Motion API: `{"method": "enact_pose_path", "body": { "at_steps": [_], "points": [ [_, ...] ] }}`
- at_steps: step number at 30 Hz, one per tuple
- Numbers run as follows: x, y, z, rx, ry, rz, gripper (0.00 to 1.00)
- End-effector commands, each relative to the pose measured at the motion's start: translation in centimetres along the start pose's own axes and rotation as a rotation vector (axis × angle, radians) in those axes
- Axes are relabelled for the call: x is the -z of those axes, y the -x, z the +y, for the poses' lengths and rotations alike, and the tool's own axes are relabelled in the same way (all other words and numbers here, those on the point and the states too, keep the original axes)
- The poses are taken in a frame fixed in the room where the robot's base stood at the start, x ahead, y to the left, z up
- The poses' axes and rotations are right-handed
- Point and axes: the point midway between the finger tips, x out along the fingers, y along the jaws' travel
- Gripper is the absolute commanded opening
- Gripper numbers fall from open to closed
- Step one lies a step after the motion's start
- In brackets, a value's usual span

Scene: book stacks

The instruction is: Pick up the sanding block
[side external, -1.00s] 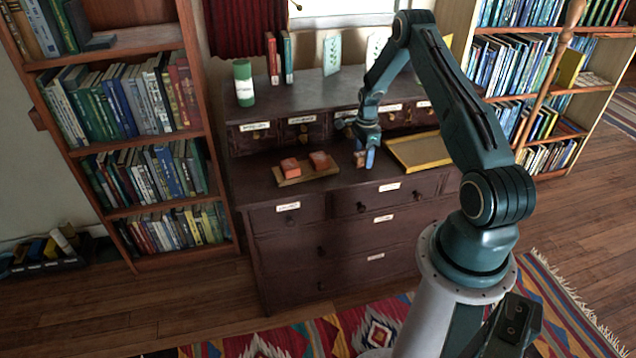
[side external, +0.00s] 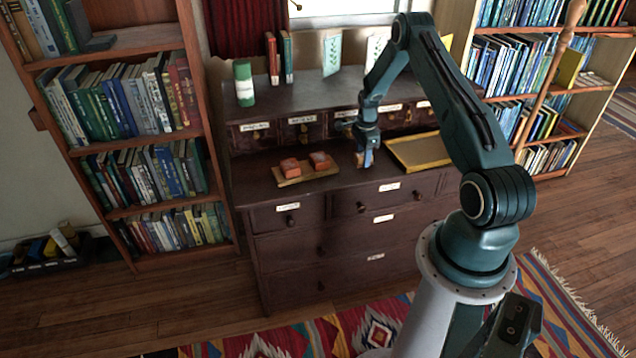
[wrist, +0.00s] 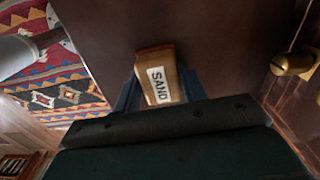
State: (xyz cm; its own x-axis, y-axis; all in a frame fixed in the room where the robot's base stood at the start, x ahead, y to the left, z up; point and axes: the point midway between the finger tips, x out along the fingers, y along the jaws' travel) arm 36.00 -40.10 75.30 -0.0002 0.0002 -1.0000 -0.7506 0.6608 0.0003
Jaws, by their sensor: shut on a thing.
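The sanding block (wrist: 159,72) is a tan-brown block with a white label reading "SAND". In the wrist view it sits between the two fingers of my gripper (wrist: 158,92), which is shut on it. In the side external view my gripper (side external: 365,158) is over the front part of the dark dresser top, between the orange blocks and the yellow tray. The sanding block (side external: 361,159) shows there only as a small brownish patch, mostly hidden by the fingers. I cannot tell whether it touches the dresser top.
A wooden board (side external: 283,182) with two orange blocks (side external: 290,166) lies left of my gripper. A yellow-edged tray (side external: 432,164) lies close on the right. Small labelled drawers (side external: 302,131) stand behind. A green-and-white can (side external: 244,84) stands on the upper shelf.

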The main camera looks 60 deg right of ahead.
Motion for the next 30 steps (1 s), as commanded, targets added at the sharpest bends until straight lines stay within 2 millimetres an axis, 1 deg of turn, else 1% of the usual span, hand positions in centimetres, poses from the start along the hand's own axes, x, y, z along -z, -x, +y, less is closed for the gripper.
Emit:
{"method": "enact_pose_path", "body": {
  "at_steps": [8,11,16,20,23,30],
  "points": [
    [0.0,0.3,0.0,0.001,0.000,0.000,0.18],
    [0.0,0.8,-0.1,0.001,0.000,0.000,0.18],
    [0.0,2.4,-0.1,0.002,0.000,0.000,0.18],
    [0.0,4.4,-0.1,0.004,0.000,0.000,0.18],
    [0.0,6.2,-0.1,0.004,0.000,0.000,0.18],
    [0.0,11.6,-0.1,0.005,0.000,0.001,0.18]
  ]
}}
